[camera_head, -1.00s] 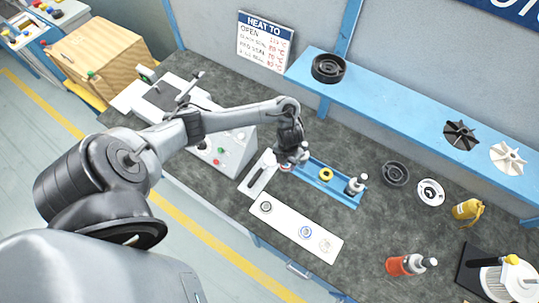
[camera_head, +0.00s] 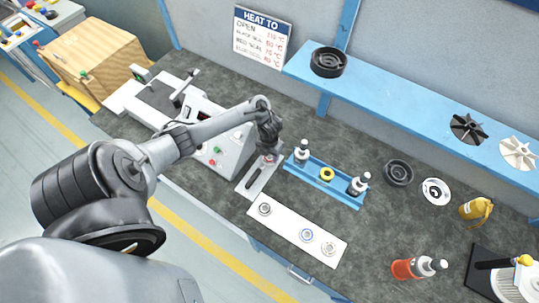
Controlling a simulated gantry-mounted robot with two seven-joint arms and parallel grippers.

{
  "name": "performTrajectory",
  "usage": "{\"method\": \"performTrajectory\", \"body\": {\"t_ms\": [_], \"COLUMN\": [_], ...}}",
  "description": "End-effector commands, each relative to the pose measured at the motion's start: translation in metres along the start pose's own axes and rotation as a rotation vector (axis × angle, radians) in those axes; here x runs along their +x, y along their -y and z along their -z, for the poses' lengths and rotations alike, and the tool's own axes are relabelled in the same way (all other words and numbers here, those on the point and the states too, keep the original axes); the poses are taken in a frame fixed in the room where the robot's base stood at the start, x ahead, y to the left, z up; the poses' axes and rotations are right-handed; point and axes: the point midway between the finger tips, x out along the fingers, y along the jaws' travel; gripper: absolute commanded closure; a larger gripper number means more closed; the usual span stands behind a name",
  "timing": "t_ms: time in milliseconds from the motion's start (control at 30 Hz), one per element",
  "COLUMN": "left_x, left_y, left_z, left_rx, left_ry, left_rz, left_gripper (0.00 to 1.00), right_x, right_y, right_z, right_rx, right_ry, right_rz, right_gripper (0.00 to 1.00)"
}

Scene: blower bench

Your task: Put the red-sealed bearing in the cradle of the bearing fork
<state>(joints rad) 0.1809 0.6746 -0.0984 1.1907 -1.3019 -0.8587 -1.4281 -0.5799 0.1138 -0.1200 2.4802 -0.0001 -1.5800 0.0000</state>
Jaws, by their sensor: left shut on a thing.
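My left gripper (camera_head: 268,155) points down over the far end of the bearing fork's pale plate. It is shut on a small ring with a reddish face, which looks like the red-sealed bearing (camera_head: 268,159). The bearing fork (camera_head: 257,180) lies on the bench, its black handle toward the front. The fingers and wrist cover the cradle end, so I cannot tell whether the bearing touches the cradle or is above it. My right gripper is out of view.
A white strip (camera_head: 285,224) in front carries a dark-sealed, a blue-sealed and a plain bearing. A blue tray (camera_head: 338,190) on the right holds two upright posts or bottles and a yellow ring. A control box (camera_head: 228,158) stands close on the left. A blue shelf (camera_head: 400,105) runs behind.

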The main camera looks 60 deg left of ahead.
Motion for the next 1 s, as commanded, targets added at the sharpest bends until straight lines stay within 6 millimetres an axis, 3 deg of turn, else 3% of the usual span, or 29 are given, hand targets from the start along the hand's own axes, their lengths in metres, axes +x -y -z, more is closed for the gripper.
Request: {"method": "performTrajectory", "body": {"t_ms": [467,500,633,1000], "left_x": [0.0087,0.0082,0.0076,0.0046], "left_y": [-0.0003,-0.0002,-0.0001,0.0], "left_z": [-0.0007,-0.0005,-0.0004,-0.0005], "left_rx": [0.0,0.0,0.0,0.0], "left_ry": [0.002,0.001,0.001,0.001], "left_rz": [-0.001,-0.001,-0.001,0.0], "left_gripper": [0.75,0.42,0.22,0.2], "right_x": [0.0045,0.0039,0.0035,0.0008], "right_y": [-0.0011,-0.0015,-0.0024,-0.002], "right_z": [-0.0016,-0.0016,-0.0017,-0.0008], "right_rx": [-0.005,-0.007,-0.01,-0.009], "right_ry": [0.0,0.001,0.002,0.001], "right_rz": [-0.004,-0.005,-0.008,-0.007], "right_gripper": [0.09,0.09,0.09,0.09]}}
